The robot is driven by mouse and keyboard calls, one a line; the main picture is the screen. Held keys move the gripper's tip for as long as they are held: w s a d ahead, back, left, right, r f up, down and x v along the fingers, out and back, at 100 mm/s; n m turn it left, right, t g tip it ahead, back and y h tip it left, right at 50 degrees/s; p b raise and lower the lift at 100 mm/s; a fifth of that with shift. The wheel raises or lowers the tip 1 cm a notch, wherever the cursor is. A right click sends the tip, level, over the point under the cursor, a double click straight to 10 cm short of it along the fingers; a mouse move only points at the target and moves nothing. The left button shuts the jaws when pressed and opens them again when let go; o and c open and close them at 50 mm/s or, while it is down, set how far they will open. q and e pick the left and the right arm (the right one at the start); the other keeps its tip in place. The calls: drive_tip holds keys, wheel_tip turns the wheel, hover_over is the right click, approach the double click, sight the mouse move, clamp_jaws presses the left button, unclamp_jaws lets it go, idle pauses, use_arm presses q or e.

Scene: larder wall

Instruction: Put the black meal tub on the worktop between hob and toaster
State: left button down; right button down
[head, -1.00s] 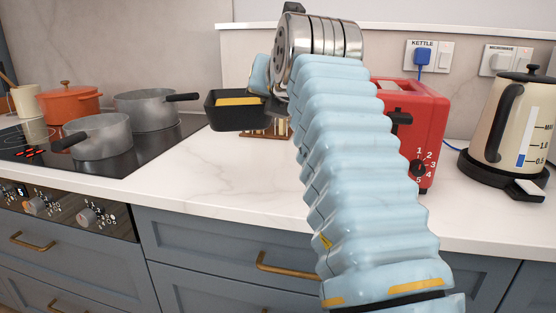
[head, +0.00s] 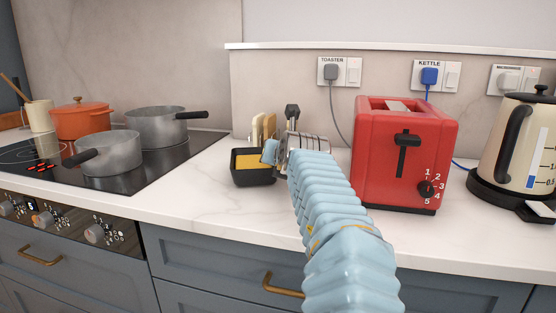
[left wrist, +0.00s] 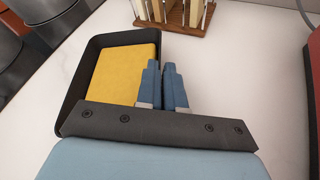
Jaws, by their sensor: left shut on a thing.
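The black meal tub (head: 254,178) with yellow contents is over the worktop (head: 200,208), between the hob (head: 165,164) and the red toaster (head: 385,180). It looks level and at or just above the surface; I cannot tell if it touches. My left gripper (head: 271,152) is shut on the tub's right side, near its rim. In the left wrist view, the tub (left wrist: 76,75) lies left of the closed fingers (left wrist: 162,70). My left arm hides part of the worktop right of the tub. My right gripper is not in view.
A wooden rack with pale upright slices (head: 262,128) stands close behind the tub and also shows in the left wrist view (left wrist: 172,18). Pans (head: 110,155) and an orange pot (head: 82,120) stand on the hob. A kettle (head: 520,145) is at the far right. Worktop left of the tub is clear.

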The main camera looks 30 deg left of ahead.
use_arm(q)
drive_tip(key=shift+f, duration=0.25)
drive_tip(key=c, duration=1.7)
unclamp_jaws()
drive_tip(key=shift+f, duration=0.15)
drive_tip(key=o, duration=0.4)
drive_tip(key=shift+o, duration=0.2)
drive_tip(key=shift+r, duration=0.35)
drive_tip(key=b+v, duration=0.1)
drive_tip(key=v, duration=1.1)
